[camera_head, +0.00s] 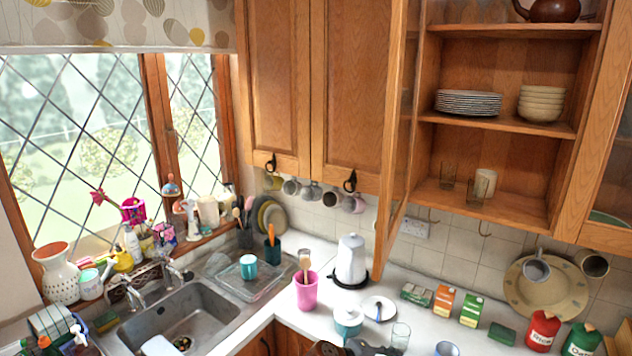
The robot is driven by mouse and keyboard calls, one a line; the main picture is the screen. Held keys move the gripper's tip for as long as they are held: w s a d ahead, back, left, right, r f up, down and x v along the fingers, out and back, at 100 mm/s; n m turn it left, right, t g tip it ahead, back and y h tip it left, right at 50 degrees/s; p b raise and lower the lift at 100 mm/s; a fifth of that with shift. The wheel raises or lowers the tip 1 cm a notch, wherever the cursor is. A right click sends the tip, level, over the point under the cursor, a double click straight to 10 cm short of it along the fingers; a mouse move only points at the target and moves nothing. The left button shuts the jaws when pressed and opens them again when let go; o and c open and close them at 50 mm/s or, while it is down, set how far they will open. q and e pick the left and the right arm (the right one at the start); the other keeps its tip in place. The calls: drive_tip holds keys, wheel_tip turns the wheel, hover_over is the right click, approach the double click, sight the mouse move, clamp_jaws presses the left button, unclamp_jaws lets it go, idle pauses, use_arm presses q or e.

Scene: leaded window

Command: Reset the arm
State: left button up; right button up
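A dark grey mechanical shape, which looks like part of my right gripper (372,348), just shows at the bottom edge of the head view, in front of the worktop (300,325). Most of it is cut off, so its fingers and anything in them cannot be made out. My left gripper is not in view. The wall cupboard (495,125) at the upper right stands open, with its wooden door (398,130) swung out towards me. Plates (468,102), bowls (541,103) and glasses (476,192) stand on its shelves.
Cartons (443,302) and a red canister (542,330) stand to the right. The sink (180,318) is at the lower left.

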drive_tip(key=s+d+f+m+g+y, duration=0.1)
drive_tip(key=s+d+f+y, duration=0.3)
drive_tip(key=s+f, duration=0.6)
drive_tip(key=s+d+f+m+g+y, duration=0.1)
drive_tip(key=s+d+f+m+y, duration=0.1)
drive_tip(key=s+d+f, duration=0.7)
drive_tip(key=s+f+m+y, duration=0.3)
drive_tip(key=s+y, duration=0.1)
drive_tip(key=s, duration=2)
wheel_tip(320, 180, down, 32)
drive_tip(key=s+r+g+b, duration=0.1)
drive_tip(key=b, duration=0.1)
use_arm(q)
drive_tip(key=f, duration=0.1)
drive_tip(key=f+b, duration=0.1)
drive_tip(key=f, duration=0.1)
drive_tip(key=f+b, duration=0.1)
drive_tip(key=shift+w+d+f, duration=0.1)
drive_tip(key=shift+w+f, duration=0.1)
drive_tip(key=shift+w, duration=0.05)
use_arm(e)
drive_tip(key=s+f+n+g, duration=0.1)
drive_tip(key=s+f, duration=1.9)
drive_tip(key=f, duration=0.1)
drive_tip(key=shift+a+y, duration=0.3)
drive_tip(key=shift+y, duration=0.1)
